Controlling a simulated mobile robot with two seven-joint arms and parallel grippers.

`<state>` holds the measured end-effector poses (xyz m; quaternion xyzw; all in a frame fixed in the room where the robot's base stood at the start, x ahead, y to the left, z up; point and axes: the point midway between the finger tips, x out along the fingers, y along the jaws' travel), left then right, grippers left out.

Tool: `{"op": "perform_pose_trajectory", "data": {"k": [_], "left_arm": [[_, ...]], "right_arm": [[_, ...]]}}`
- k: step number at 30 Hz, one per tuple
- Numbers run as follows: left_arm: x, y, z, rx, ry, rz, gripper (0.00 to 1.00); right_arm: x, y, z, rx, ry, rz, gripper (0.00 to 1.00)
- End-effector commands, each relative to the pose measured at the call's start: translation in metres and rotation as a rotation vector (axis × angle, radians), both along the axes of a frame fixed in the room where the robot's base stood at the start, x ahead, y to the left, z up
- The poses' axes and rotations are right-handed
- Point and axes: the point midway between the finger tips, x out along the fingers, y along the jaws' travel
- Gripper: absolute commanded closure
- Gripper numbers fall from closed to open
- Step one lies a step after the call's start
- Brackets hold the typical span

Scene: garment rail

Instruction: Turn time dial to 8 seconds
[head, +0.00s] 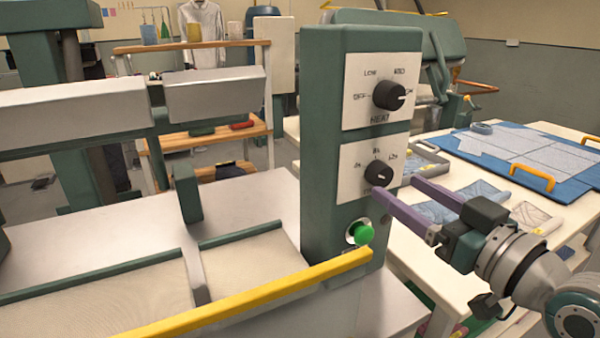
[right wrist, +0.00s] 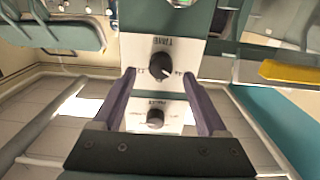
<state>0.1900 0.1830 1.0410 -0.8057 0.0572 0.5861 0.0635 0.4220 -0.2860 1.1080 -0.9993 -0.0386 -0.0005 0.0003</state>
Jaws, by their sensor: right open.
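The time dial (head: 379,174) is a black round knob on the lower white panel of a green control post. Labels sit around it, with 8s at the top and 12s on the right. Its white mark appears to point right, toward the 12s side. My right gripper (head: 394,186) is open, with its two purple fingers reaching toward this dial from the right. In the right wrist view, the dial (right wrist: 158,67) shows between the fingertips (right wrist: 159,72), with a gap on each side. Contact cannot be told. My left gripper is out of view.
The black heat dial (head: 389,96) is on the panel above. A green button (head: 361,233) is below, near a yellow bar (head: 250,296) along the press front. A white table with a blue board (head: 515,150) and folded cloths stands to the right.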

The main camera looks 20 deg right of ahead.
Motion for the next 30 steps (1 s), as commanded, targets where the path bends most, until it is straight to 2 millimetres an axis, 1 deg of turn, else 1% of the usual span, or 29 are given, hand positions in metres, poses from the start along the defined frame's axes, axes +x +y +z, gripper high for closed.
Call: {"op": "perform_pose_trajectory", "data": {"k": [1, 6, 10, 18, 30], "left_arm": [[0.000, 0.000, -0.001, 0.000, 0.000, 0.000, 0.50], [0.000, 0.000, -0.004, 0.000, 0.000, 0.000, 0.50], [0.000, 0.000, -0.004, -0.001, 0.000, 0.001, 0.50], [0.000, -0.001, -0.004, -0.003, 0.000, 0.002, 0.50], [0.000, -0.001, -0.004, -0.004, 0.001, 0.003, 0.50]], "right_arm": [[0.009, 0.001, 0.001, -0.001, -0.004, 0.000, 0.25], [0.027, 0.002, 0.000, -0.001, 0.000, 0.001, 0.25], [0.033, 0.003, 0.000, -0.001, 0.000, 0.001, 0.25], [0.033, 0.003, 0.000, 0.000, 0.001, 0.001, 0.25], [0.033, 0.003, 0.000, -0.001, 0.001, 0.001, 0.70]]}}
